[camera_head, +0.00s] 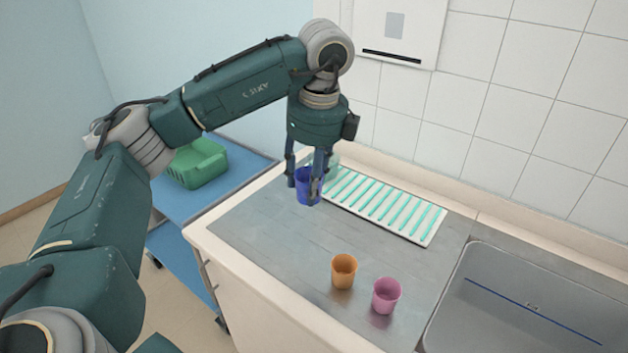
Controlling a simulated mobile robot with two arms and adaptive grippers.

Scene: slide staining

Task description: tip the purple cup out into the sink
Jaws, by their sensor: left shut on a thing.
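My left gripper (305,192) points down from above the back left of the metal worktop and is shut on the purple cup (302,181), a deep blue-violet cup. The fingers hide part of the cup, and it looks upright. I cannot tell whether its base touches the worktop. The sink (520,312) is a grey metal basin at the lower right, cut off by the picture's edge, well to the right of the held cup. My right gripper is not in view.
An orange cup (344,271) and a pink cup (387,295) stand at the front of the worktop (270,238), between the held cup and the sink. A white rack with teal bars (388,208) lies along the back. A green basket (197,165) sits on a blue cart (245,172) at left.

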